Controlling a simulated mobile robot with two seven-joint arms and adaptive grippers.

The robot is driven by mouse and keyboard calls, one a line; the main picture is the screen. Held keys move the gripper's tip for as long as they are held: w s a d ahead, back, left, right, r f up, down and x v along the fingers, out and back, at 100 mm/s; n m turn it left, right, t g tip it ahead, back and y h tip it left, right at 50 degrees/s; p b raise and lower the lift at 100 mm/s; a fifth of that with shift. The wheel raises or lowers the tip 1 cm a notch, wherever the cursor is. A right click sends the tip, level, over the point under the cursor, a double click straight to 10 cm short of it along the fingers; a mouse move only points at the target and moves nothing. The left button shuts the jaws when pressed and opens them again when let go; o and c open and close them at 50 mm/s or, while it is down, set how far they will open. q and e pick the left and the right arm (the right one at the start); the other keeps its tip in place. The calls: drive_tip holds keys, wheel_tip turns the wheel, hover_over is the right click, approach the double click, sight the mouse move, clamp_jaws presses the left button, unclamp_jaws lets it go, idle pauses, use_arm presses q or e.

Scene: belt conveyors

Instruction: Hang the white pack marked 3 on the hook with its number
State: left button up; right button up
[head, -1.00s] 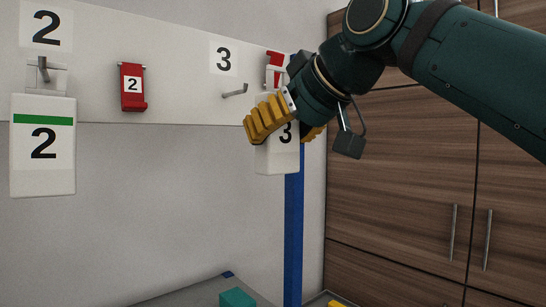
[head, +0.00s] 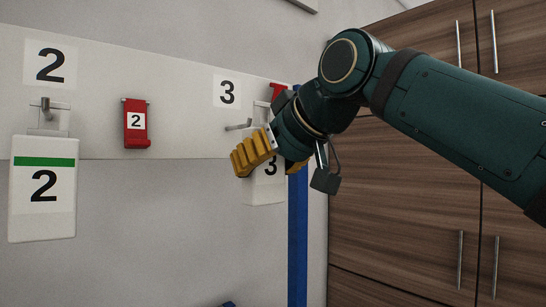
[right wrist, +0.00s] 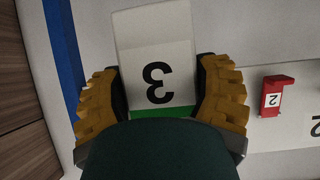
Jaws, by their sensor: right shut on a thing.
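The white pack marked 3 (head: 262,190) hangs upright in my right gripper (head: 268,163), whose yellow fingers are shut on its two sides. In the right wrist view the pack (right wrist: 157,45) appears upside down between the fingers (right wrist: 160,85), with its green stripe nearest the palm. The pack's hanger (head: 262,108) rises above it, partly hidden by my wrist. The metal hook (head: 239,126) below the number 3 label (head: 227,92) is bare and lies just left of the hanger, apart from it in the picture. My left gripper is not in view.
The white rail (head: 190,100) runs along the wall. A white pack marked 2 (head: 43,215) hangs on its hook at the left. A red holder marked 2 (head: 135,140) is right of it. A blue post (head: 298,240) and wooden cabinets (head: 400,220) stand at the right.

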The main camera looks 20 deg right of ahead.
drive_tip(key=w+a+f+p, duration=0.1)
drive_tip(key=w+a+p, duration=0.1)
drive_tip(key=w+p, duration=0.3)
drive_tip(key=shift+x, duration=0.75)
drive_tip(key=shift+w, duration=0.1)
idle(0.3)
idle(0.4)
drive_tip(key=o, duration=1.3)
drive_tip(key=shift+d+r, duration=0.1)
drive_tip(key=shift+r, duration=0.05)
